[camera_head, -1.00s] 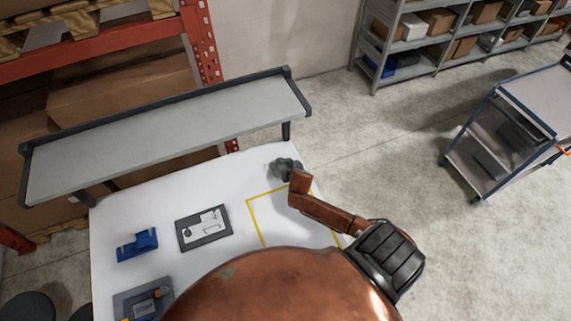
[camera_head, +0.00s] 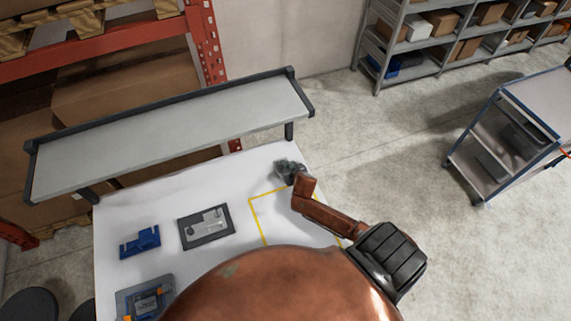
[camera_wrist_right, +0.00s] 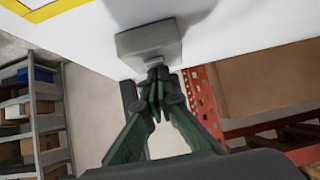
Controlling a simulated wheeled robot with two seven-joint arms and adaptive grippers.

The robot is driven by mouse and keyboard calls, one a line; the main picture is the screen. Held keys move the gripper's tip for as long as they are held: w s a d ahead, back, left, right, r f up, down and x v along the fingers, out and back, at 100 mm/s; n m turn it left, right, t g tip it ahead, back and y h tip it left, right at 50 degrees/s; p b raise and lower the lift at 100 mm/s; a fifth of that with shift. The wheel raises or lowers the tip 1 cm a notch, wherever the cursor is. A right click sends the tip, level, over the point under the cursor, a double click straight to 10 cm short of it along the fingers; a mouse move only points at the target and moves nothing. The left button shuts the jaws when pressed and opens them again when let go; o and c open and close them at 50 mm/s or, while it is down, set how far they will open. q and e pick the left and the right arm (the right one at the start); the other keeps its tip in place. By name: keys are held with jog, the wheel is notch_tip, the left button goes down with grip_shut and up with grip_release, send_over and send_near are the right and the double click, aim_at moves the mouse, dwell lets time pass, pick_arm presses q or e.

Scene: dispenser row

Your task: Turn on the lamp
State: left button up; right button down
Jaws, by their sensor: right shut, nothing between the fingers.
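My right gripper (camera_head: 288,168) is at the far right corner of the white table (camera_head: 165,190), small and dark in the head view. In the right wrist view my right gripper (camera_wrist_right: 157,74) shows green fingers with their tips together and nothing between them. The tips are at the near end of a light grey block (camera_wrist_right: 148,42) on the white surface; I cannot tell if they touch it. The block may be a switch housing, but no button or lettering is readable. I cannot identify a lamp or see any light from one. My left gripper is out of view.
A yellow-taped outline (camera_head: 252,215) lies beside the gripper. A blue fixture (camera_head: 140,243), a dark grey plate with a pale part (camera_head: 206,228) and a tray (camera_head: 128,308) lie left. A raised grey shelf (camera_head: 170,125) spans the table's back. A cart (camera_head: 510,130) stands right.

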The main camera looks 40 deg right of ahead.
jog(key=r+p, duration=0.2)
jog(key=r, duration=0.1)
jog(key=r+p, duration=0.1)
jog(key=p, duration=0.1)
jog(key=shift+s+r, duration=0.3)
jog(key=shift+r, duration=0.1)
jog(key=b+v, duration=0.1)
jog(key=v, duration=0.8)
jog(key=shift+r+b, duration=0.3)
jog(key=shift+w, duration=0.1)
jog(key=b, duration=0.7)
jog(key=shift+w+f, duration=0.2)
jog(key=shift+w, duration=0.15)
